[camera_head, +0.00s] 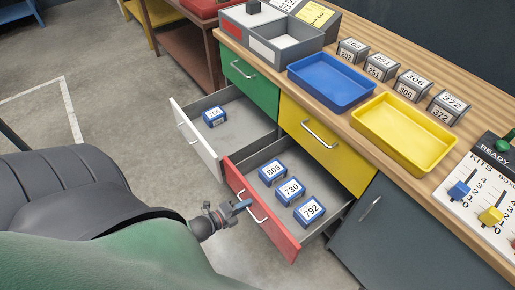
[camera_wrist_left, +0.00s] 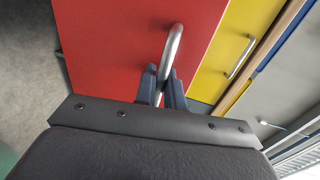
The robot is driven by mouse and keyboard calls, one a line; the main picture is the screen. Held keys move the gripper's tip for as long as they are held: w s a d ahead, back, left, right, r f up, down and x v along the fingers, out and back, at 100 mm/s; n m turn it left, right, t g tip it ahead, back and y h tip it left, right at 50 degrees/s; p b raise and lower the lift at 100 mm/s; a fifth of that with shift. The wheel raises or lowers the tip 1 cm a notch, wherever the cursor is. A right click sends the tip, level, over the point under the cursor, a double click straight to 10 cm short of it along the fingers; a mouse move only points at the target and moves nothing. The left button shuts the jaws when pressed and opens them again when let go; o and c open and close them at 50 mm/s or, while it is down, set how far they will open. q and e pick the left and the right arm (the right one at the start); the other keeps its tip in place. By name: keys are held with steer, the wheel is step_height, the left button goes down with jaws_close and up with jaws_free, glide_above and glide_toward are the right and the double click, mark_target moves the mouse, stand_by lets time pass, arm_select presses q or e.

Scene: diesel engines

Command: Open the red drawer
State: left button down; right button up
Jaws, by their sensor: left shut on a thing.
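The red drawer (camera_head: 262,212) is pulled out from the workbench, with its inside in view in the head view. It holds several blue boxes (camera_head: 291,190), with labels 805, 730 and 792 readable. The red front also shows in the left wrist view (camera_wrist_left: 110,55). My left gripper (camera_head: 240,206) is at the front of this drawer. In the left wrist view its two dark fingers (camera_wrist_left: 165,88) are shut around the silver bar handle (camera_wrist_left: 174,45) of the red front. My right gripper is in neither view.
A white drawer (camera_head: 196,140) beside it also stands open, with one blue box (camera_head: 214,117) inside. Green (camera_head: 252,88) and yellow (camera_head: 322,146) drawers are shut. Blue (camera_head: 332,82) and yellow (camera_head: 404,136) trays stand on the bench top. The floor before the drawers is clear.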

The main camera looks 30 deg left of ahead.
arm_select(q)
steer(key=shift+f+v, duration=0.15)
steer(key=shift+v, duration=0.5)
steer(key=shift+f+v, duration=0.15)
steer(key=shift+v, duration=0.55)
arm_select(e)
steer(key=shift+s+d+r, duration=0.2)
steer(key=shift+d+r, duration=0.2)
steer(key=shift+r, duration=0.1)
arm_select(q)
steer(key=c, duration=1.9)
jaws_free()
steer(key=shift+s, duration=0.15)
